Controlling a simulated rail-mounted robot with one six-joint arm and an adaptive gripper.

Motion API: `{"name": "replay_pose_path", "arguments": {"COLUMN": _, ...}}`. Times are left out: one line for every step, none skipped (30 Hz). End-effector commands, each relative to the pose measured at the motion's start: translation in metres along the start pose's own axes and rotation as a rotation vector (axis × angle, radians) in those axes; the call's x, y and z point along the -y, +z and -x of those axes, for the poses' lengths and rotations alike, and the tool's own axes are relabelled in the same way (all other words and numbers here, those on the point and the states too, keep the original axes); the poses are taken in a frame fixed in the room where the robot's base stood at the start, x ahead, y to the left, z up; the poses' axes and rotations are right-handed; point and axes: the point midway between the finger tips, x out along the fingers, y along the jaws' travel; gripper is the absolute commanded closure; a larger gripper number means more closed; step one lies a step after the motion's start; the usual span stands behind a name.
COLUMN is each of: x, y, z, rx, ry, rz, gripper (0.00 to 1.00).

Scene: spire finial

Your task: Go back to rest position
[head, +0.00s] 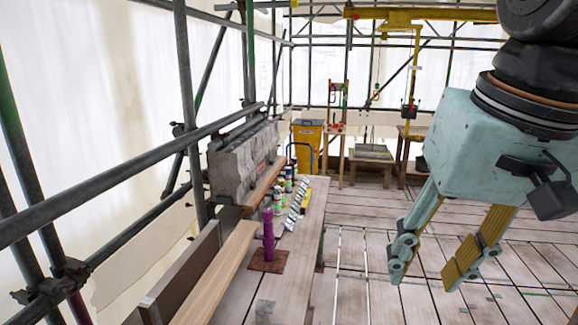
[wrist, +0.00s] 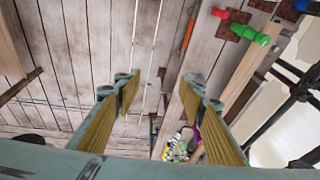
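My gripper (head: 428,272) hangs at the right of the head view, pointing down above the plank floor. Its two fingers are spread with nothing between them. In the wrist view my gripper (wrist: 160,92) also shows a clear gap, with boards far below. A purple post (head: 268,235) stands upright on a brown square plate (head: 270,262) on the wooden bench, well to the left of my gripper. The wrist view shows a green-topped post (wrist: 255,38) and a red-topped one (wrist: 220,13) near brown plates at the upper right.
Scaffold poles (head: 130,185) line the left side. A grey stone block (head: 240,163) and several small cans stand along the bench (head: 300,215). A yellow bin (head: 306,140) and wooden tables (head: 370,165) stand at the back. The plank floor (head: 370,260) around my gripper is clear.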

Motion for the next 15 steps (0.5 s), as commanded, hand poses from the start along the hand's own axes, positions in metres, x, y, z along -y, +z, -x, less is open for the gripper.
{"name": "replay_pose_path", "arguments": {"x": -0.004, "y": 0.011, "z": -0.003, "rx": -0.007, "ry": 0.005, "rz": 0.013, "gripper": 0.63}}
{"name": "replay_pose_path", "arguments": {"x": -0.006, "y": 0.016, "z": -0.005, "rx": -0.011, "ry": 0.008, "rz": 0.022, "gripper": 0.63}}
{"name": "replay_pose_path", "arguments": {"x": -0.009, "y": 0.024, "z": -0.007, "rx": -0.015, "ry": 0.012, "rz": 0.034, "gripper": 0.63}}
{"name": "replay_pose_path", "arguments": {"x": -0.011, "y": 0.029, "z": -0.008, "rx": -0.02, "ry": 0.015, "rz": 0.043, "gripper": 0.63}}
{"name": "replay_pose_path", "arguments": {"x": -0.013, "y": 0.034, "z": -0.01, "rx": -0.023, "ry": 0.018, "rz": 0.052, "gripper": 0.63}}
{"name": "replay_pose_path", "arguments": {"x": -0.016, "y": 0.042, "z": -0.012, "rx": -0.029, "ry": 0.022, "rz": 0.063, "gripper": 0.63}}
{"name": "replay_pose_path", "arguments": {"x": -0.018, "y": 0.047, "z": -0.014, "rx": -0.033, "ry": 0.025, "rz": 0.072, "gripper": 0.63}}
{"name": "replay_pose_path", "arguments": {"x": -0.02, "y": 0.052, "z": -0.016, "rx": -0.036, "ry": 0.028, "rz": 0.081, "gripper": 0.63}}
{"name": "replay_pose_path", "arguments": {"x": -0.023, "y": 0.059, "z": -0.018, "rx": -0.041, "ry": 0.033, "rz": 0.093, "gripper": 0.63}}
{"name": "replay_pose_path", "arguments": {"x": -0.025, "y": 0.064, "z": -0.02, "rx": -0.044, "ry": 0.036, "rz": 0.101, "gripper": 0.63}}
{"name": "replay_pose_path", "arguments": {"x": -0.027, "y": 0.069, "z": -0.022, "rx": -0.046, "ry": 0.038, "rz": 0.108, "gripper": 0.63}}
{"name": "replay_pose_path", "arguments": {"x": -0.029, "y": 0.074, "z": -0.024, "rx": -0.051, "ry": 0.041, "rz": 0.118, "gripper": 0.63}}
{"name": "replay_pose_path", "arguments": {"x": -0.03, "y": 0.078, "z": -0.025, "rx": -0.054, "ry": 0.043, "rz": 0.125, "gripper": 0.63}}
{"name": "replay_pose_path", "arguments": {"x": -0.032, "y": 0.082, "z": -0.027, "rx": -0.056, "ry": 0.046, "rz": 0.131, "gripper": 0.63}}
{"name": "replay_pose_path", "arguments": {"x": -0.033, "y": 0.086, "z": -0.029, "rx": -0.059, "ry": 0.049, "rz": 0.139, "gripper": 0.63}}
